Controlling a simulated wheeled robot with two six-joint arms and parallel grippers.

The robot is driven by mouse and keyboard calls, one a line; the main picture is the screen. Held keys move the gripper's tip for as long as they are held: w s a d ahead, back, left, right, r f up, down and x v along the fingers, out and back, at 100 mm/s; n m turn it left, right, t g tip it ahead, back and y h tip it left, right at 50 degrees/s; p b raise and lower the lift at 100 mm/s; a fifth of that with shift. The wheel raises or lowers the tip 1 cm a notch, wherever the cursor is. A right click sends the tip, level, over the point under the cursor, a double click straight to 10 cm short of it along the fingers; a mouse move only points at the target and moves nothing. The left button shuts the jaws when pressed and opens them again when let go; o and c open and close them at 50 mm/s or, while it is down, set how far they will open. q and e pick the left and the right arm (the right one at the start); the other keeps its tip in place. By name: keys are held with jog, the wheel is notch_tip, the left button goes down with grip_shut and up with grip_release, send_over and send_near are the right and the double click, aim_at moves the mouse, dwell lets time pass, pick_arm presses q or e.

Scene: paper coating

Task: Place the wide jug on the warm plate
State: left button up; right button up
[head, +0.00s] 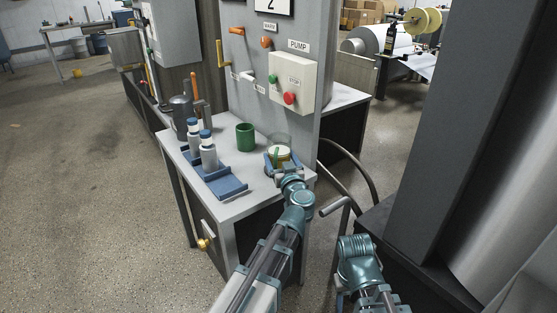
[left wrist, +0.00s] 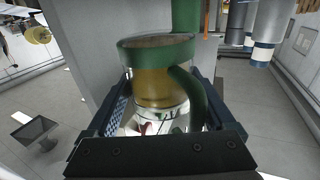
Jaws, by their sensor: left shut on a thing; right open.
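A wide clear jug (head: 281,150) with amber contents, a green rim and a green handle is at the right rear of the small table. It fills the middle of the left wrist view (left wrist: 160,85). My left gripper (head: 277,163) is shut on the jug, with its dark fingers on both sides of it. I cannot tell whether the jug touches the table. My right gripper (head: 345,288) is low at the bottom right, open, away from the table and partly hidden by its own wrist. I cannot pick out the warm plate; a WARM label is on the grey panel.
On the table (head: 240,206) stand a green cup (head: 245,137), a blue rack (head: 228,187) with white blue-capped bottles (head: 208,155), and a dark grey pitcher (head: 181,115). The grey panel (head: 240,95) with a pump box (head: 292,85) rises behind. Floor is clear at left.

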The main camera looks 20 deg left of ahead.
pick_arm(q)
jog(key=x, duration=0.4)
jog(key=d+x, duration=0.1)
jog(key=x, duration=0.2)
jog(key=shift+w+d+f, duration=0.1)
jog(key=shift+w+f, duration=0.15)
jog(key=shift+f, duration=0.1)
notch_tip(320, 180, down, 4)
jog(key=b, duration=0.4)
jog(key=shift+r, duration=0.3)
